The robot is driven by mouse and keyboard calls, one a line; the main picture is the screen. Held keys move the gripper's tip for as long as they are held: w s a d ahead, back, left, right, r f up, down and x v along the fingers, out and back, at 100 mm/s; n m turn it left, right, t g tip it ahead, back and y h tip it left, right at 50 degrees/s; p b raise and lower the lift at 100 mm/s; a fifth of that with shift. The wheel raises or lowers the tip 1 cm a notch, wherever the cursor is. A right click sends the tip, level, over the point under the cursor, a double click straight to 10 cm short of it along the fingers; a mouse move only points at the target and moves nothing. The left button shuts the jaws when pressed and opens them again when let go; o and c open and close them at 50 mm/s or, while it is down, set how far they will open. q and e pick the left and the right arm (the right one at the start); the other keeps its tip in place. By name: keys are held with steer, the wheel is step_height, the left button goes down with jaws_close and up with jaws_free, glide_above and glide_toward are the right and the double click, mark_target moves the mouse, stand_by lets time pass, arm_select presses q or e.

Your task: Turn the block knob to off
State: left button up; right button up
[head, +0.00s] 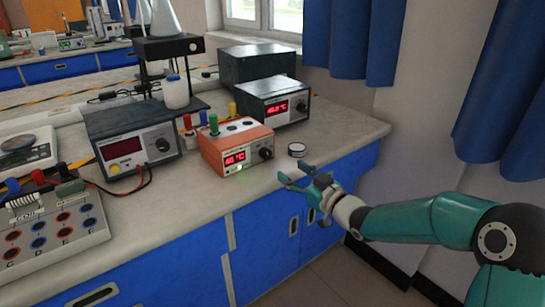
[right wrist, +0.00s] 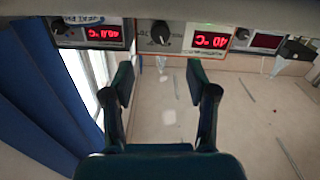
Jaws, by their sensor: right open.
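The orange block heater (head: 236,147) stands on the bench with coloured-capped tubes in its top and a lit red display. Its dark block knob (head: 265,153) is at the right of its front. In the right wrist view the picture is upside down; the block knob (right wrist: 160,33) shows beside the display reading 40 °C (right wrist: 210,40). Its pointer setting is too small to tell. My right gripper (head: 296,176) is open and empty in front of the bench edge, apart from the knob. Its spread fingers (right wrist: 160,82) straddle the knob's line in the wrist view. My left gripper is not in view.
A dark unit with a red display (head: 277,108) stands behind the heater, right of it. A power supply (head: 137,149) with cables stands left. The bench right of the tin is clear.

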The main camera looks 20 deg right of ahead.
mark_target(269, 155)
steer(key=x, duration=1.1)
steer(key=shift+f, duration=0.1)
steer(key=shift+d, duration=0.1)
jaws_close()
steer(key=shift+d, duration=0.15)
